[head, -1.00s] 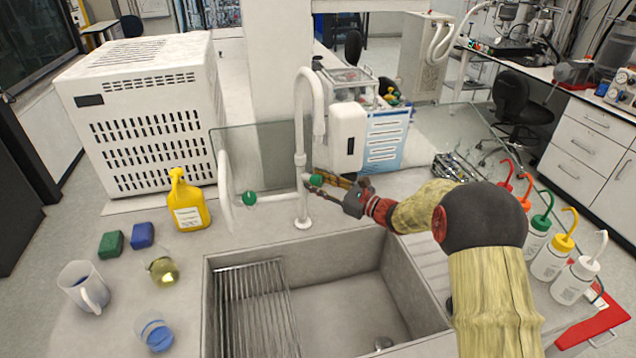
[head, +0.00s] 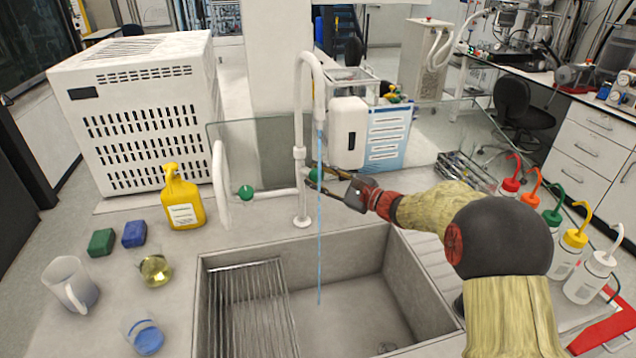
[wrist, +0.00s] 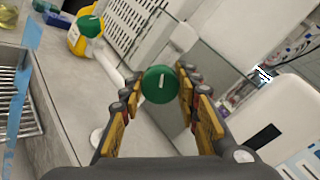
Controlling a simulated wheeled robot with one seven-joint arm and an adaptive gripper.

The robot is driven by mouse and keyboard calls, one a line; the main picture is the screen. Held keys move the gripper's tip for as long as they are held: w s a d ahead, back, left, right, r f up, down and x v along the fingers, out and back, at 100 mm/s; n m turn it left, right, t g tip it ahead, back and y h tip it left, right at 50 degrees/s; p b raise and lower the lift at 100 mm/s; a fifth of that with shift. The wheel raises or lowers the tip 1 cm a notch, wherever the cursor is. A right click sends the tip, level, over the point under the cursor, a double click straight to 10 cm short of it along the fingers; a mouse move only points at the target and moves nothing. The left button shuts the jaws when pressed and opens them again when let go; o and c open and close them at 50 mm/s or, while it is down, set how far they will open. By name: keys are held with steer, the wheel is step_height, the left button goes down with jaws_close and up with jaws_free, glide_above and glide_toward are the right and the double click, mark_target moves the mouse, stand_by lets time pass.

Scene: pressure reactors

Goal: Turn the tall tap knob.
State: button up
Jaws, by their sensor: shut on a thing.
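The tall tap (head: 300,130) is a white gooseneck standing behind the sink. A thin blue stream of water (head: 319,250) falls from its spout into the sink. Its round green knob (head: 315,174) is on the right side of the upright pipe. In the wrist view the knob (wrist: 160,84) sits between the two finger pads, with a white mark close to upright on its face. My gripper (head: 324,172) comes in from the right and is shut on this knob. The fingers partly cover the knob in the head view.
A second green knob (head: 245,193) is on a low white tap to the left. A yellow bottle (head: 181,197), flask (head: 155,270), mug (head: 70,285) and beaker (head: 145,334) stand left of the sink (head: 345,300). Wash bottles (head: 567,252) stand at right. A dispenser (head: 347,133) hangs behind my gripper.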

stand_by(0.3)
steer(key=o, duration=1.2)
steer(key=v, duration=1.2)
